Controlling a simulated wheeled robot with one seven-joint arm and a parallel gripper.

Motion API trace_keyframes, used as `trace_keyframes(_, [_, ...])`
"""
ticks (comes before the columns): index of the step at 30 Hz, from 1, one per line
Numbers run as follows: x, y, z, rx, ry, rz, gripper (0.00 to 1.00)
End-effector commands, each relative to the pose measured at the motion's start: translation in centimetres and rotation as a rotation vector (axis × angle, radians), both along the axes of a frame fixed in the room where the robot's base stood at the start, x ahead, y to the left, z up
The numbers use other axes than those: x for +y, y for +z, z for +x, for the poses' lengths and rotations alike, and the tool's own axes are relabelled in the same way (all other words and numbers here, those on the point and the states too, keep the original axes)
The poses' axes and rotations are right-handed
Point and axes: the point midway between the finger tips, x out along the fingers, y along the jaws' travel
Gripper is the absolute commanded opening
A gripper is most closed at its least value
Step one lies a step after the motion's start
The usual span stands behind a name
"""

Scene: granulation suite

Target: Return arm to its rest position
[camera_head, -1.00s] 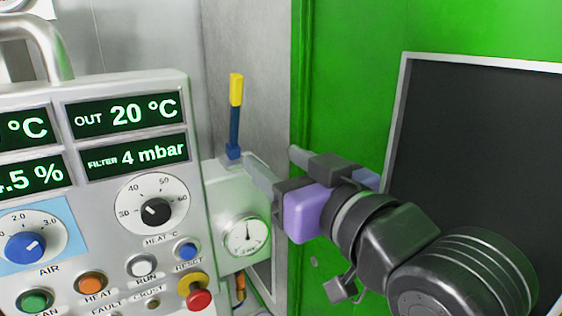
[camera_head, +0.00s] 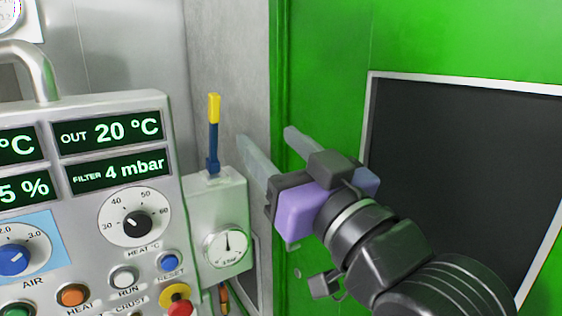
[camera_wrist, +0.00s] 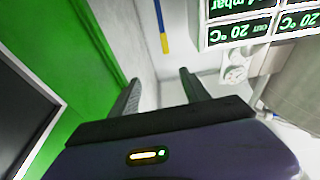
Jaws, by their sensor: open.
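My gripper (camera_head: 270,142) is in the head view, right of the control panel and in front of the green door. Its two fingers are spread apart with nothing between them. In the wrist view my gripper (camera_wrist: 158,86) also shows two separate fingers with empty space between. The blue lever with a yellow top (camera_head: 213,135) stands upright on a grey box left of the fingers, apart from them. It also shows in the wrist view (camera_wrist: 161,25).
The control panel (camera_head: 85,215) with displays, knobs and buttons fills the left. A pressure gauge (camera_head: 227,246) sits below the lever. The green door (camera_head: 330,50) with a dark window (camera_head: 460,160) stands behind my arm.

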Motion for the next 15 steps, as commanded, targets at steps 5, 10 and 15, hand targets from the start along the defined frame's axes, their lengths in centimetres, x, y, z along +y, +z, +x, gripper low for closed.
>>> trace_keyframes(5, [-2.7, -2.2, -0.4, -0.052, -0.060, 0.084, 0.55])
trace_keyframes(10, [-5.5, -6.0, -1.3, -0.068, -0.129, 0.142, 0.55])
trace_keyframes(15, [-8.7, -11.3, -3.3, -0.064, -0.213, 0.177, 0.55])
